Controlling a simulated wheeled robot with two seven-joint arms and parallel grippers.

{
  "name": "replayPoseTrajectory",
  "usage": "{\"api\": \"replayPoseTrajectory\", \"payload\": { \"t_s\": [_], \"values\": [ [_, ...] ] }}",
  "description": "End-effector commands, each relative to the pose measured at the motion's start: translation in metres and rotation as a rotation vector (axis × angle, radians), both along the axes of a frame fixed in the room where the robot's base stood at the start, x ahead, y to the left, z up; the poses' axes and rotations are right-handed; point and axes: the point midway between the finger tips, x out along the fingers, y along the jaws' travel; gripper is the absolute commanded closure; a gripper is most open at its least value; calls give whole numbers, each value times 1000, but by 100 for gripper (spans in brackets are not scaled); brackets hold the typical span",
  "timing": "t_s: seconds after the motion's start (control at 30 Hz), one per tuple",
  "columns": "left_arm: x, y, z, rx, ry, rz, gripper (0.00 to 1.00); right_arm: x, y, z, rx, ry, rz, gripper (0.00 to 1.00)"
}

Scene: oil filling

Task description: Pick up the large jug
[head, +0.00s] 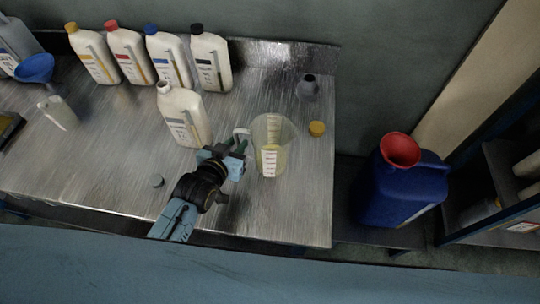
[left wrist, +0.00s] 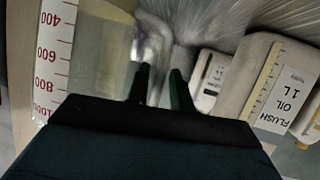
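The large jug (head: 281,133) is a clear, tapered measuring jug with a white scale and yellowish liquid in it. It stands upright on the metal bench, with its pale handle (head: 241,134) toward the left. My left gripper (head: 240,146) is at the handle. In the left wrist view the clear handle (left wrist: 151,42) runs down between the two dark fingers (left wrist: 161,82). The fingers are apart, and some gap seems to show beside the handle. The jug's wall and scale (left wrist: 56,60) fill the left of that view. My right gripper is not in view.
An open flush oil bottle (head: 184,117) stands close left of my left gripper. Several capped bottles (head: 167,58) line the back. A small jug (head: 58,112) and blue funnel (head: 36,68) are left.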

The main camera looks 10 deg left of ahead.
Motion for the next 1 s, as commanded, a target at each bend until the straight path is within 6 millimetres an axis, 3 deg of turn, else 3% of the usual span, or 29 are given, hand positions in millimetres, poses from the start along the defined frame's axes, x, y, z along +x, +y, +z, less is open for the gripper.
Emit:
{"api": "replayPoseTrajectory", "payload": {
  "t_s": [0.2,0.47,0.67,1.0],
  "values": [
    [24,-7,-11,0,1,0,77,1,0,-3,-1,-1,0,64],
    [28,-8,-12,0,0,0,77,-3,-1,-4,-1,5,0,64],
    [27,-8,-12,0,0,0,100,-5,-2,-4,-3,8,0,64],
    [28,-8,-10,-2,-3,1,100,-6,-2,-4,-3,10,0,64]
  ]
}}
